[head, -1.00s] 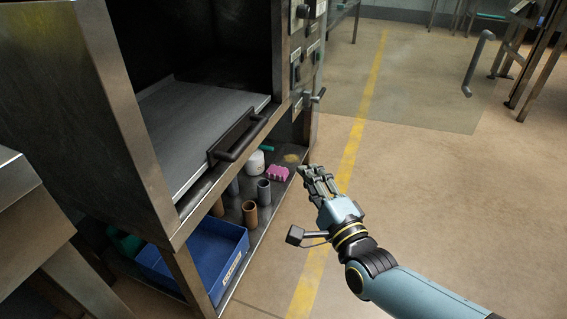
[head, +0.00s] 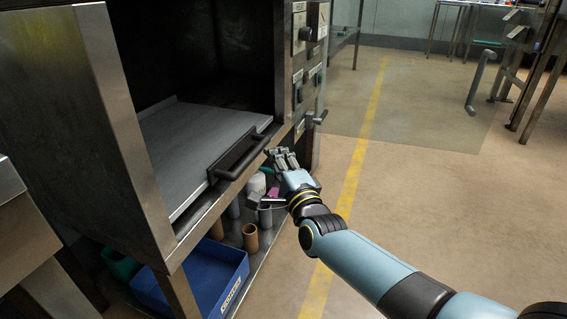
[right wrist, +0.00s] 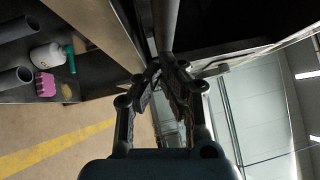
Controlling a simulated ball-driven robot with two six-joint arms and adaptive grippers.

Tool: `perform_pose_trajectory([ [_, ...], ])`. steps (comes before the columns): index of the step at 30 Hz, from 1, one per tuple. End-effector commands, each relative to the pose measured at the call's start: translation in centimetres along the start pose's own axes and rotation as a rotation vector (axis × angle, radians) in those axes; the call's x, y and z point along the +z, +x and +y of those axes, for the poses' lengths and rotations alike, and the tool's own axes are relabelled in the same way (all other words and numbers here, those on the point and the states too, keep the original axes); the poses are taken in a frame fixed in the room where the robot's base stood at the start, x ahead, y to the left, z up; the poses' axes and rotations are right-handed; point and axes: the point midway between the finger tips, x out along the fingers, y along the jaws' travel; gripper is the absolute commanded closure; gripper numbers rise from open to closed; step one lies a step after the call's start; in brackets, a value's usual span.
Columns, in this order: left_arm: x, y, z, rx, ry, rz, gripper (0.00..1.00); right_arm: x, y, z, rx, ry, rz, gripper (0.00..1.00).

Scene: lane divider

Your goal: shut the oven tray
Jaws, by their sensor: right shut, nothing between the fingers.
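The oven tray (head: 190,140) is a flat grey plate in the open oven chamber. Its dark bar handle (head: 240,160) runs along the front edge of the tray. My right gripper (head: 277,154) is shut and empty, just right of the handle's far end in the head view. In the right wrist view my right gripper (right wrist: 162,72) has its fingertips together by a dark bar (right wrist: 167,22), which seems to be the handle. I cannot tell whether they touch. My left gripper is not in view.
The lower shelf holds a blue bin (head: 212,275), a brown cup (head: 250,238), a white bottle (right wrist: 48,56) and a pink block (right wrist: 45,84). The oven's control panel (head: 308,80) is beyond my right gripper.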

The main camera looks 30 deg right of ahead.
Motion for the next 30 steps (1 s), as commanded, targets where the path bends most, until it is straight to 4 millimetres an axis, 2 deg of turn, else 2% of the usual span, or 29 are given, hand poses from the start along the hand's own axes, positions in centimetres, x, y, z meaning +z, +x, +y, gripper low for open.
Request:
perform_pose_trajectory([
  [8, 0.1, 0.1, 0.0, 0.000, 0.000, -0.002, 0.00, 0.1, 0.1, 0.0, 0.000, 0.000, 0.000, 1.00],
  [11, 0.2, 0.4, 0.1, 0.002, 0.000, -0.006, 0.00, 0.7, 0.7, 0.4, -0.001, 0.001, 0.001, 1.00],
  [14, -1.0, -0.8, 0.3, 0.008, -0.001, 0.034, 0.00, 1.8, 1.8, 0.8, -0.001, 0.003, 0.000, 1.00],
  [17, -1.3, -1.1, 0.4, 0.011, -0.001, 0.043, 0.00, 2.5, 2.4, 0.9, 0.001, 0.001, -0.001, 1.00],
  [30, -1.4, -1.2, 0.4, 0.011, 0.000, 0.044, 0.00, 2.4, 2.3, 0.9, 0.000, -0.001, 0.000, 1.00],
])
